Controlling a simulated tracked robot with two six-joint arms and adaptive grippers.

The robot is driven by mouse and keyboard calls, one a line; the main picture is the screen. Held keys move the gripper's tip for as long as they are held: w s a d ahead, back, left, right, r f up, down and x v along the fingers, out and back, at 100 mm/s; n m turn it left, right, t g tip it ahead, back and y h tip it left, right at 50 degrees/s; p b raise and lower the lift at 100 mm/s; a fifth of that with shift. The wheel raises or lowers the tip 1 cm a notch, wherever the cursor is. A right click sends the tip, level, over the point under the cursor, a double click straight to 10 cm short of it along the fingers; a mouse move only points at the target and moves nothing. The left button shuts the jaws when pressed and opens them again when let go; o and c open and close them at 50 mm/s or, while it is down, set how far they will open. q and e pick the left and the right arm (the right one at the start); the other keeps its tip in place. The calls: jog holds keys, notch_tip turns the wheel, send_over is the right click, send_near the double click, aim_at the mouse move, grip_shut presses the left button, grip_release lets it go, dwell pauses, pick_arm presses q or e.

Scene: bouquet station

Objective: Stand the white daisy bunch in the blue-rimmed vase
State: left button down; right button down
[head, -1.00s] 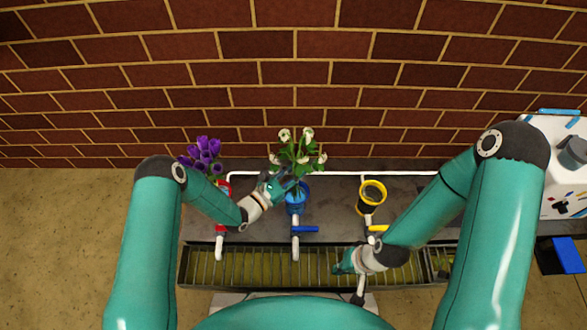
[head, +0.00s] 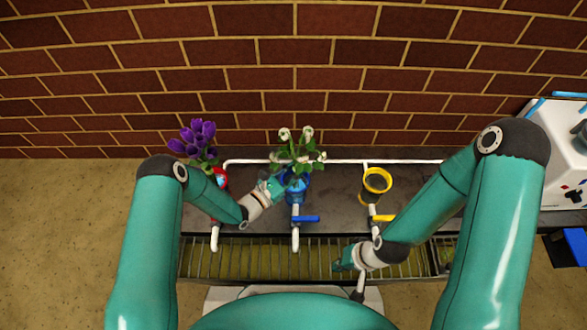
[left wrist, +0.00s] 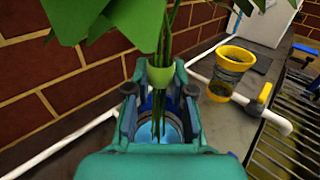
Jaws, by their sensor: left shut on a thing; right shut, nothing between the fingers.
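The white daisy bunch (head: 299,148) has cream-white blooms and green leaves and is upright over the blue-rimmed vase (head: 298,189). My left gripper (head: 274,187) is shut on the bunch, close beside the vase mouth. In the left wrist view the fingers (left wrist: 160,98) close around the green stem band (left wrist: 160,76). The stems (left wrist: 159,122) point down into the mouth of the blue vase (left wrist: 176,132); how deep they reach is hard to tell. My right gripper (head: 345,263) is shut and empty over the grated trough, away from the bunch.
A red-rimmed vase (head: 221,178) with purple flowers (head: 195,140) stands to the left. A yellow-rimmed vase (head: 376,181) without flowers stands to the right. Taps, including a blue-handled one (head: 306,219), stand before the vases. A brick wall (head: 300,80) rises close behind.

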pick_arm(q)
jog(key=shift+f+b, duration=0.6)
dwell(0.9)
jog(key=c, duration=0.9)
grip_release()
jog(key=shift+c, duration=0.2)
jog(key=shift+a, duration=0.1)
